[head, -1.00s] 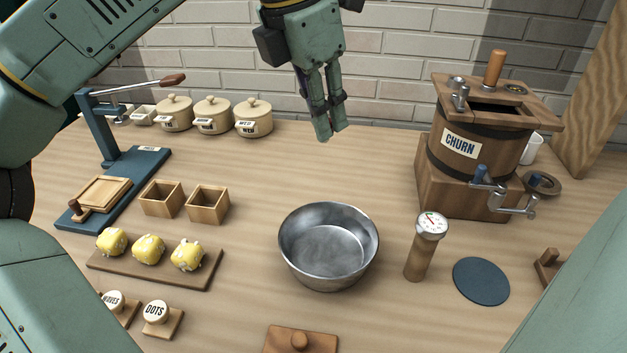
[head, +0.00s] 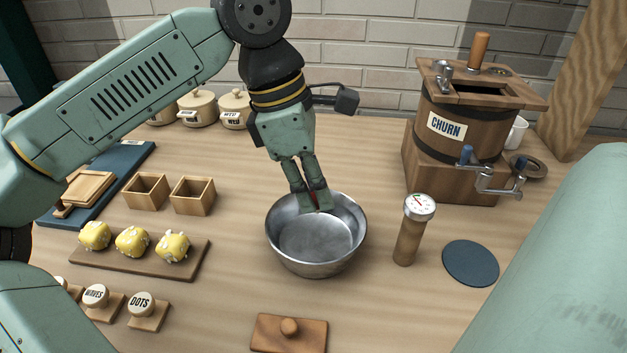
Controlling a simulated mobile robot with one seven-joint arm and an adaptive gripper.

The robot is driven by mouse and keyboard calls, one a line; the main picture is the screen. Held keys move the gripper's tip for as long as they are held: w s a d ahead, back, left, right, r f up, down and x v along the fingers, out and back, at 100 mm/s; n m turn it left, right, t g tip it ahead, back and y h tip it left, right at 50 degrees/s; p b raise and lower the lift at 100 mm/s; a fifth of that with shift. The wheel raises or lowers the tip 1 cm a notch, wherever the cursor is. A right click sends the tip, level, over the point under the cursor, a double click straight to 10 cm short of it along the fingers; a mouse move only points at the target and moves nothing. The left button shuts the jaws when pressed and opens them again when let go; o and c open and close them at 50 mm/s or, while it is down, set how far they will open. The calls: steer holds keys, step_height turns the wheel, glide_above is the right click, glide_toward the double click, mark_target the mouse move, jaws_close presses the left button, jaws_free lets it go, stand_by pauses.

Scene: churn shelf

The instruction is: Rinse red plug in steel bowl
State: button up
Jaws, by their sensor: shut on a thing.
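The steel bowl (head: 316,265) stands upright on the table near the middle of the head view and looks empty inside. My gripper (head: 312,206) points down with its fingertips over the back inside of the bowl, overlapping its far rim. The fingers are shut on the red plug (head: 318,210), of which only a small reddish bit shows at the tips. The rest of the plug is hidden by the fingers. I cannot tell whether it touches the bowl.
The wooden churn (head: 447,150) with its crank stands back right. A dial thermometer (head: 409,235) stands close right of the bowl, beside a dark round mat (head: 470,263). Two wooden boxes (head: 193,196) and a board of yellow butter pieces (head: 132,242) lie left.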

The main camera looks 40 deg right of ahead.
steer(key=shift+f+b, duration=2.4)
steer(key=shift+f, duration=1)
steer(key=shift+w+a, duration=0.2)
steer(key=shift+w, duration=0.05)
steer(key=shift+r, duration=0.15)
steer(key=shift+r+p, duration=2.65)
steer(key=shift+r, duration=1)
steer(key=shift+r+p, duration=1.55)
steer(key=shift+r, duration=0.45)
